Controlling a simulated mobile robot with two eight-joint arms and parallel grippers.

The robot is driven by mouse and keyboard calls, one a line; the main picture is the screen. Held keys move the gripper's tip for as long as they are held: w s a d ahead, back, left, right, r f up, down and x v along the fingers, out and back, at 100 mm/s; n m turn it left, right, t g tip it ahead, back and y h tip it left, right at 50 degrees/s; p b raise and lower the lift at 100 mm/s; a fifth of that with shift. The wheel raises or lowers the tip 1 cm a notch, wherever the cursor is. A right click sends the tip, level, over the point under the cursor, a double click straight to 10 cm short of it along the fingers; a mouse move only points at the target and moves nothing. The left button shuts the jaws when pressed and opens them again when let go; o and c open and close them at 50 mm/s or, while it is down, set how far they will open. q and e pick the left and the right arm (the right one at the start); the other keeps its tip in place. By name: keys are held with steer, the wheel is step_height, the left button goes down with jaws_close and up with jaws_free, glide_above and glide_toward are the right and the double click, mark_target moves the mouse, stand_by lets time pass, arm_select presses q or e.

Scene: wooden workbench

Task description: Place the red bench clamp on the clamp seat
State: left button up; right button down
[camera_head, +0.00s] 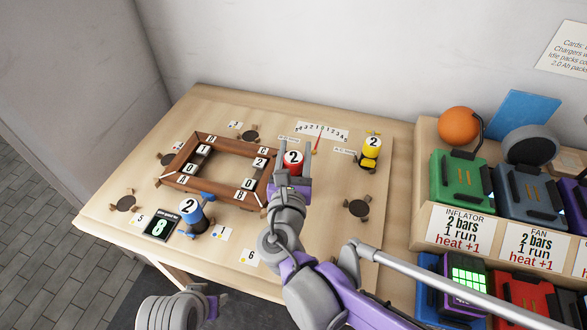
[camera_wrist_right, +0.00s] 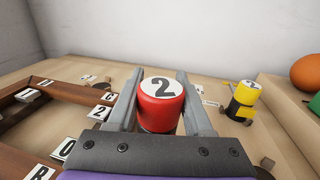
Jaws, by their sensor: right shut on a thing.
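The red bench clamp (camera_head: 292,163), a red cylinder with a white top marked 2, is between the fingers of my right gripper (camera_head: 291,178). In the right wrist view the clamp (camera_wrist_right: 161,104) stands upright between the two grey fingers of the gripper (camera_wrist_right: 160,112), which is shut on it. Its lower end is hidden, so I cannot tell whether it touches the bench. Several dark round seats with brown blocks lie on the bench, one at the front right (camera_head: 358,208), one at the back (camera_head: 250,135) and one at the left (camera_head: 123,204).
A brown wooden frame (camera_head: 176,164) with number cards lies left of the red clamp. A blue clamp (camera_head: 191,215) stands at its front corner. A yellow clamp (camera_head: 371,150) stands at the back right. A shelf with a green charger (camera_head: 462,182) borders the bench on the right.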

steer(key=shift+f+b, duration=0.7)
steer(key=shift+f, duration=1.4)
steer(key=shift+f, duration=0.2)
steer(key=shift+c, duration=1.5)
jaws_free()
steer(key=shift+r, duration=0.15)
steer(key=shift+s+r, duration=0.15)
steer(key=shift+s, duration=0.05)
steer(key=s, duration=0.3)
steer(key=s+a+p, duration=0.1)
steer(key=s, duration=0.3)
steer(key=s+p, duration=0.1)
steer(key=s, duration=0.3)
steer(key=shift+s+a, duration=0.2)
steer(key=shift+s, duration=0.05)
